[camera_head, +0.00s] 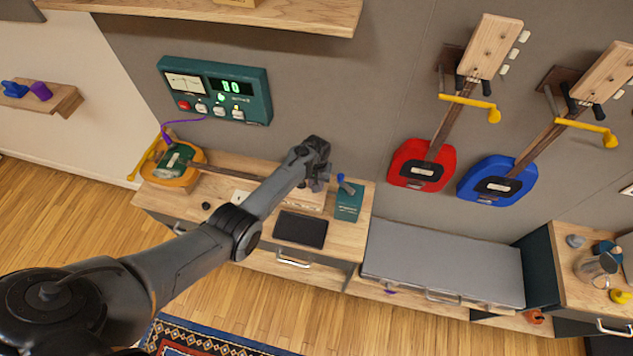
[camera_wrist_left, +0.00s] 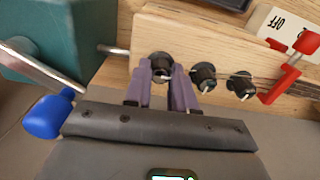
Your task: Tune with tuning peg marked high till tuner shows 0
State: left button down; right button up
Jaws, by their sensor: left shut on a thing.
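The green tuner box (camera_head: 255,100) hangs on the wall, with a white meter and green digits (camera_head: 231,87) too small to read surely. A yellow-bodied string instrument (camera_head: 190,178) lies on the bench, its neck running right under my arm. Its pale wooden headstock (camera_wrist_left: 200,40) fills the top of the left wrist view and carries dark pegs. My left gripper (camera_head: 318,182) is over the headstock. Its purple fingers (camera_wrist_left: 162,76) are shut on the leftmost dark peg (camera_wrist_left: 160,60). Two other pegs (camera_wrist_left: 204,76) (camera_wrist_left: 241,86) stand free to the right. No peg marking is readable.
A teal box (camera_head: 348,203) with a blue-handled tool (camera_head: 346,186) stands close right of the gripper. A red crank-like part (camera_wrist_left: 290,66) sits beside the pegs. A dark tablet (camera_head: 300,229) lies in front. Red (camera_head: 410,170) and blue (camera_head: 495,185) instruments hang right.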

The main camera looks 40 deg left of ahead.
dwell(0.5)
pick_arm(q)
jog(key=c, duration=0.9)
grip_release()
jog(key=shift+c, duration=0.2)
jog(key=shift+r, duration=0.1)
jog(key=shift+r, duration=0.25)
notch_tip(320, 180, up, 10)
jog(key=p, duration=0.1)
